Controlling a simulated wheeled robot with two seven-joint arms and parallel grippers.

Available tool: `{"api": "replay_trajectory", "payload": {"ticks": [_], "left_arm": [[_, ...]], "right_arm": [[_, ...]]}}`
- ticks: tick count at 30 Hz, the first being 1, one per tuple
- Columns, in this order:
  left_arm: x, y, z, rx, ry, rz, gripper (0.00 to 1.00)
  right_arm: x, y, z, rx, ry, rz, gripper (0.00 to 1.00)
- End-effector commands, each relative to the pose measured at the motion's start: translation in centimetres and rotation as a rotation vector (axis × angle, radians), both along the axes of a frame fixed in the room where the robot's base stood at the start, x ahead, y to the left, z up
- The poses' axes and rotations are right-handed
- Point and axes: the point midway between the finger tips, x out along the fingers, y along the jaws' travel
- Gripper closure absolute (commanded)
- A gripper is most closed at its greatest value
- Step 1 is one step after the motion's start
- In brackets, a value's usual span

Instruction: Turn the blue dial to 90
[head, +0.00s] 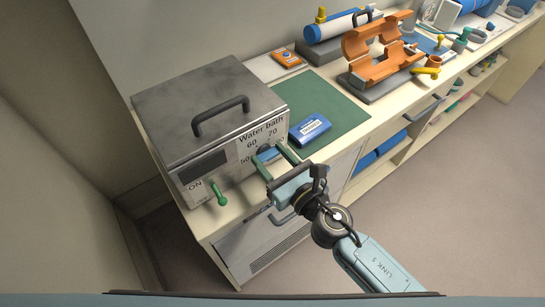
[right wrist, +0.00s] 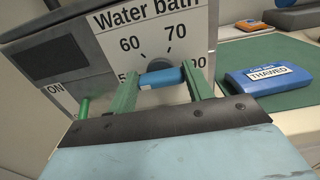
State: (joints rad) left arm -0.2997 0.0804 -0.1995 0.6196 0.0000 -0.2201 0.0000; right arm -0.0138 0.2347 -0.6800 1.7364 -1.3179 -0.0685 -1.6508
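The water bath (head: 205,112) is a grey metal box with a white front panel. Its blue dial (right wrist: 162,77) is a bar on a dark round base, with 60 and 70 printed above it and partly covered numbers to either side. My right gripper (head: 268,155) is at the panel, with its green fingers at the two ends of the blue bar; it appears shut on it. The bar lies nearly level in the right wrist view, tilted slightly up to the right. Which number the dial points to cannot be told. My left gripper is not in view.
A green lever (head: 219,194) sticks out beside the ON label, left of the dial. A blue pack marked THAWED (head: 309,128) lies on a green mat (head: 345,118) to the right. An orange opened cylinder (head: 381,60) stands farther back. Floor at the right is clear.

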Motion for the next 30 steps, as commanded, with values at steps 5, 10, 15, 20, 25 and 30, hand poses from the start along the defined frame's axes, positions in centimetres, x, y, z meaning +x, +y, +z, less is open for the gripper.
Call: {"api": "replay_trajectory", "payload": {"ticks": [5, 10, 15, 20, 25, 30], "left_arm": [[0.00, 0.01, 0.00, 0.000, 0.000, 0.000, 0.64], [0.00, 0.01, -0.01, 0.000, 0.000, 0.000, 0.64], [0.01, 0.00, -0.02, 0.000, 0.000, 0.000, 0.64], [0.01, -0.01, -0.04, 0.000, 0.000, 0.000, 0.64], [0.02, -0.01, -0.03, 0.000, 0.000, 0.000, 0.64], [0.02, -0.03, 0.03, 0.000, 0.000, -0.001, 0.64]], "right_arm": [[-0.02, -0.01, 0.00, 0.001, 0.001, 0.000, 0.72], [-0.02, -0.02, -0.01, 0.015, 0.011, 0.000, 0.72], [0.00, -0.05, 0.00, 0.068, 0.049, 0.000, 0.72], [0.04, -0.11, 0.00, 0.156, 0.113, 0.000, 0.72], [0.08, -0.16, -0.02, 0.280, 0.203, 0.000, 0.72], [0.12, -0.22, -0.05, 0.413, 0.300, 0.000, 0.72]]}}
